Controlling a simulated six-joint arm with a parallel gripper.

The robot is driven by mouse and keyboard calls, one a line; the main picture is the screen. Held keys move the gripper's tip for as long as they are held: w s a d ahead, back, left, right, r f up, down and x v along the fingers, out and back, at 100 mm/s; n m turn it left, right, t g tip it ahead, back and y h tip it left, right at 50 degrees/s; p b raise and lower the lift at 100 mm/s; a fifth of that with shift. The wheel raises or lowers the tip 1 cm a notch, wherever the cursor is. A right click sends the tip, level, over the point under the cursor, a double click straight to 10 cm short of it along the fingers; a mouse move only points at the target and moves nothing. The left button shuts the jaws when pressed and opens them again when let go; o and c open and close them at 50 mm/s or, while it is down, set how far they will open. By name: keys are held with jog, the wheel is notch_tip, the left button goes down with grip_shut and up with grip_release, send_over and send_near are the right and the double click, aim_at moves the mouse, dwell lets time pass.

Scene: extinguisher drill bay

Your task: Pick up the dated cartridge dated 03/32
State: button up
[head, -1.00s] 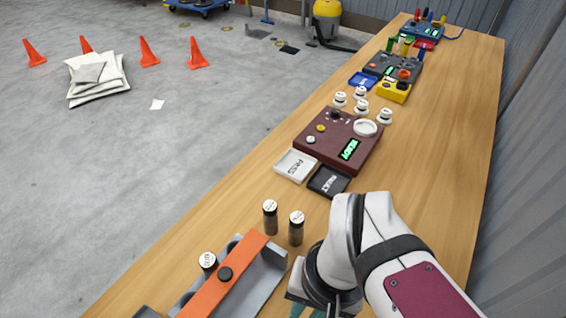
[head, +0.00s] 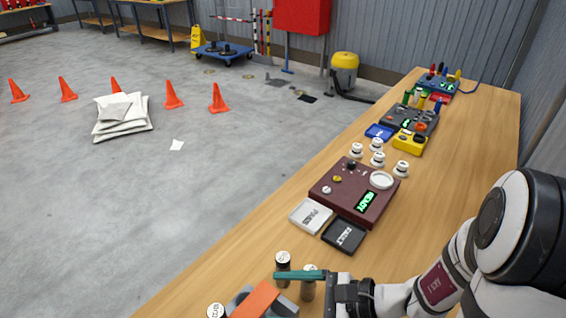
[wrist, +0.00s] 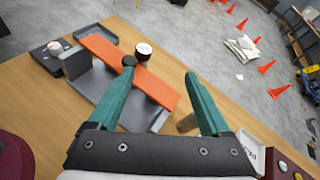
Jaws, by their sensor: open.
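Two upright cartridges with white tops and dark bodies, a left one (head: 283,258) and a right one (head: 309,293), stand near the orange-topped grey holder. A third cartridge (head: 216,311) shows at the bottom edge of the head view. The printing on their tops is too small to read, so I cannot tell which is dated 03/32. My gripper (head: 290,275) reaches in from the right across the two cartridges. In the wrist view my gripper (wrist: 159,73) is open, with nothing held. A white-topped cartridge (wrist: 143,48) shows beyond the orange bar; a brownish body is partly behind the right finger.
The orange bar (wrist: 122,68) with a dark knob spans the grey holder under my fingers. A white tray (head: 311,216) and a black tray (head: 344,236) lie before the maroon device (head: 352,193). The bench right of the maroon device is clear.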

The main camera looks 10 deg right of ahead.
jog(key=w+d+f+m+t+h, duration=0.2)
jog(key=w+d+f+m+t, duration=0.2)
jog(key=d+m+t, duration=0.15)
jog(key=m+t+h, duration=0.1)
jog(key=m+h, duration=0.2)
jog(key=m, duration=0.2)
send_near(315, 288)
jog(key=x, duration=0.5)
jog(key=shift+a+r, duration=0.2)
jog(key=x, duration=0.6)
jog(key=shift+w+a+f, duration=0.1)
jog(key=shift+w+f, duration=0.1)
jog(key=shift+w, duration=0.1)
grip_shut()
